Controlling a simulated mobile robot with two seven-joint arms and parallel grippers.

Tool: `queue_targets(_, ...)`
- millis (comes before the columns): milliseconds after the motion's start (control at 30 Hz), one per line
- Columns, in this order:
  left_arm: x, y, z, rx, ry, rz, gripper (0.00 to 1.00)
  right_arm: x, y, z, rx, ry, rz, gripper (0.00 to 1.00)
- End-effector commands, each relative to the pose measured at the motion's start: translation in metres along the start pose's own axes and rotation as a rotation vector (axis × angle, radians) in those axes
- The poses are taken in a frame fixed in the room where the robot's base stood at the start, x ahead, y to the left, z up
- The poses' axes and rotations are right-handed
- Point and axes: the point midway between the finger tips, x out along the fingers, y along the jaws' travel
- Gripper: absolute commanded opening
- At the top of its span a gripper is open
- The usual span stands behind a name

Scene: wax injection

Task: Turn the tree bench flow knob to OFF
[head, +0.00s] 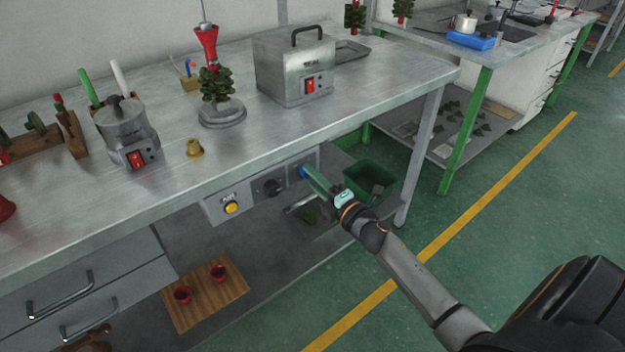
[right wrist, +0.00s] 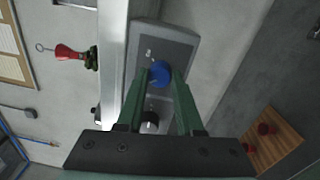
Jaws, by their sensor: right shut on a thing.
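The control panel (head: 252,200) hangs under the front edge of the tree bench (head: 270,120). It carries a yellow button (head: 231,207), a black knob (head: 271,187) and, at its right end, a blue knob (head: 303,171), which I take as the flow knob. My right gripper (head: 308,175) reaches this blue knob from the front right. In the right wrist view, the gripper (right wrist: 160,78) has its green fingers on both sides of the blue knob (right wrist: 160,70), shut on it. The panel lettering is too small to read. My left gripper is not in view.
A steel box (head: 283,90) with a red switch, a wax tree on a round base (head: 222,115) and a wax pot (head: 127,138) stand on the bench. Below are a green bin (head: 372,170) and a wooden board (head: 195,298) with red cups. Green floor lies open at right.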

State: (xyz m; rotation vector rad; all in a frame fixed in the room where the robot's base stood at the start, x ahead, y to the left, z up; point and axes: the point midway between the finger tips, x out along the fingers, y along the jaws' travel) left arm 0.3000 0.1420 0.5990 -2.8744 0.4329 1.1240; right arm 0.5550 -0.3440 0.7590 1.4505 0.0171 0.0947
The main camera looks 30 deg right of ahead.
Motion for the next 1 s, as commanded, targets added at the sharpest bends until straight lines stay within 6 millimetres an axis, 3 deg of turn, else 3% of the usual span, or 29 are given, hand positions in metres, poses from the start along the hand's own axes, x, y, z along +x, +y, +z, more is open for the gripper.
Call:
queue_targets(733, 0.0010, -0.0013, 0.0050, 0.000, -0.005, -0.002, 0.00, -0.0001, 0.0001, 0.0013, -0.094, 0.002, 0.000, 0.00)
queue_targets(767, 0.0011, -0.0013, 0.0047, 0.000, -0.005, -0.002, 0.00, -0.0001, 0.0001, 0.0013, -0.094, 0.002, 0.000, 0.37)
queue_targets(1000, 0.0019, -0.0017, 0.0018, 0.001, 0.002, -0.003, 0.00, -0.0001, 0.0001, 0.0009, -0.092, 0.003, 0.000, 0.64)
